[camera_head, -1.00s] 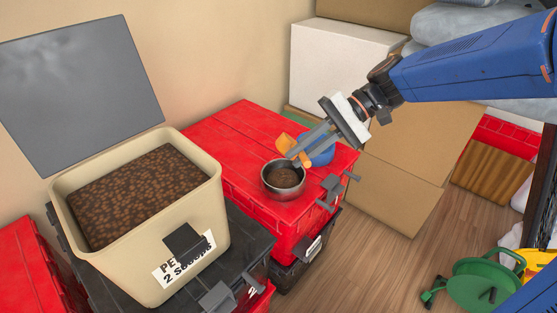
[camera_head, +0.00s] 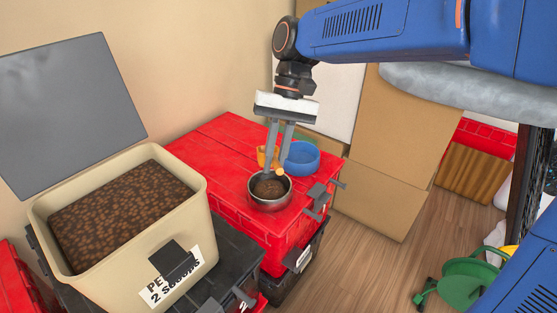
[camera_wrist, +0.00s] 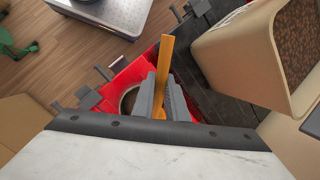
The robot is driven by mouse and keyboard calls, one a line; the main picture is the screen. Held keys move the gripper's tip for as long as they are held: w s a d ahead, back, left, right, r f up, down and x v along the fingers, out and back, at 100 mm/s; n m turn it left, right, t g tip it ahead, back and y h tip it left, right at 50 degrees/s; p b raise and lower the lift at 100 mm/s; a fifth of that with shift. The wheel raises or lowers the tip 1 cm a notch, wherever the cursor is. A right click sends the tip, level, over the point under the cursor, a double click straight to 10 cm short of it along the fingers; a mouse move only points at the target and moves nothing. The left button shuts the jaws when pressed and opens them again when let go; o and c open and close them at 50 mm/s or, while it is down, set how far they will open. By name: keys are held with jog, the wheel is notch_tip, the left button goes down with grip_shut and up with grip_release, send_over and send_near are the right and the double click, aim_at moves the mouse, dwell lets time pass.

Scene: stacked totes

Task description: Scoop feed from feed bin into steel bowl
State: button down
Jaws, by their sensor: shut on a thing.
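My gripper (camera_head: 277,162) points down just above and behind the steel bowl (camera_head: 269,206). It is shut on an orange scoop (camera_head: 263,156), whose handle (camera_wrist: 167,58) shows between the fingers in the wrist view. The scoop's head is partly hidden by the fingers. The steel bowl stands on the red tote lid and holds brown feed (camera_head: 268,187); it is partly hidden behind the fingers in the wrist view. The beige feed bin (camera_head: 112,284) stands open at the left, nearly full of brown pellets (camera_head: 120,215), with a label on its front.
A blue bowl (camera_head: 303,158) stands behind the steel bowl on the red tote (camera_head: 225,150). The bin's grey lid (camera_head: 65,110) stands raised behind it. Cardboard boxes (camera_head: 395,140) stack at the back right. A green reel (camera_head: 465,285) lies on the wooden floor at right.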

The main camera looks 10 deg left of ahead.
jog(key=shift+a+r+h, duration=0.1)
jog(key=shift+a+h, duration=0.1)
jog(key=shift+h, duration=0.2)
jog(key=shift+d+r, duration=0.1)
jog(key=shift+r, duration=2.85)
jog(key=shift+f, duration=0.1)
